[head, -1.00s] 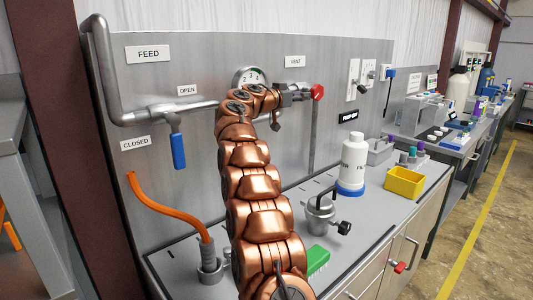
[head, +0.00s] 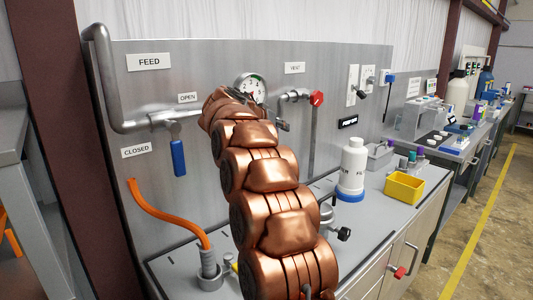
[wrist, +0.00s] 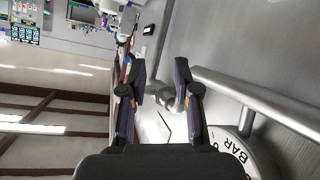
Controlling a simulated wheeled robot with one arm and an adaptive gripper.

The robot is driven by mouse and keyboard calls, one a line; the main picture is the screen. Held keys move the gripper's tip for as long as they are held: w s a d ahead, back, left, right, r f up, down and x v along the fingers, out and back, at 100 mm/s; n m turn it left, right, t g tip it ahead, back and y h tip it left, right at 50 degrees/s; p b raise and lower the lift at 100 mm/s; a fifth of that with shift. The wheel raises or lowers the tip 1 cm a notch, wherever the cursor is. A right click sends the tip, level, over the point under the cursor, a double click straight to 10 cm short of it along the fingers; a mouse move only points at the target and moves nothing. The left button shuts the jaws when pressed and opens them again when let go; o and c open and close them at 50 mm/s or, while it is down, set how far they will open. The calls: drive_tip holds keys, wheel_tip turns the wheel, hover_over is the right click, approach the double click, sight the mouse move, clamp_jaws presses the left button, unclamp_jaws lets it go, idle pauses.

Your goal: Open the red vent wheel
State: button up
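The red vent wheel (head: 317,97) sits at the right end of a short metal pipe fitting on the steel panel, below and right of the VENT label (head: 294,68). My gripper (wrist: 160,78) is open in the wrist view, its two dark fingers apart. A metal pipe fitting shows beyond and between the fingers, and I see nothing held. In the head view my gripper is hidden behind my copper arm, left of the wheel and near the pressure gauge (head: 251,88). In the wrist view the wheel cannot be made out clearly.
The gauge marked BAR (wrist: 238,158) and a long pipe (wrist: 260,100) lie close on the right of my gripper in the wrist view. The blue feed handle (head: 178,158) hangs down at left. A white bottle (head: 353,165) and yellow bin (head: 404,187) stand on the bench.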

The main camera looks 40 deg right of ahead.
drive_tip(key=s+a+f+n+y, duration=0.3)
drive_tip(key=s+a+f, duration=0.2)
drive_tip(key=a, duration=0.3)
drive_tip(key=shift+a, duration=0.25)
idle(0.4)
drive_tip(key=s+a+f+n+g+y, duration=0.2)
drive_tip(key=s+a+f, duration=0.4)
drive_tip(key=s+a, duration=0.4)
drive_tip(key=s+a+f+n+g+y, duration=0.1)
drive_tip(key=s+a+f+n+y, duration=0.2)
drive_tip(key=s, duration=1.4)
drive_tip(key=s+a+f+n+g+y, duration=0.2)
drive_tip(key=s+a+f+n+y, duration=0.1)
drive_tip(key=s+a+f, duration=0.7)
drive_tip(key=s+a+y, duration=0.1)
drive_tip(key=s+a, duration=0.3)
drive_tip(key=a, duration=0.2)
drive_tip(key=shift+s+a+f+g, duration=0.2)
drive_tip(key=shift+a+f+g, duration=0.1)
drive_tip(key=shift+f, duration=0.05)
